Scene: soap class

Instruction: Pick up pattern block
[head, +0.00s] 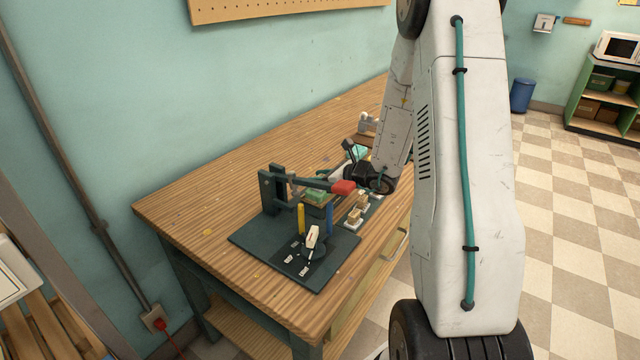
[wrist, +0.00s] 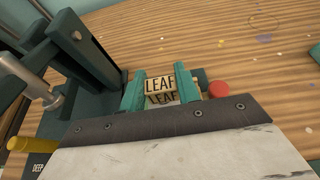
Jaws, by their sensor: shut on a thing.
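In the wrist view, a pale wooden pattern block (wrist: 158,86) sits between the teal fingers of my gripper (wrist: 162,92). The word LEAF shows on it, and again just below. The fingers are shut on the block's two sides. In the head view, my gripper (head: 360,158) is over the table behind the dark press, and the block in it is too small or hidden to make out.
A dark press (head: 270,190) with a red-ended lever (head: 343,187) stands close by on a dark base (head: 265,241). Several small blocks (head: 356,214) sit right of it. The wooden table (head: 180,210) is clear at left.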

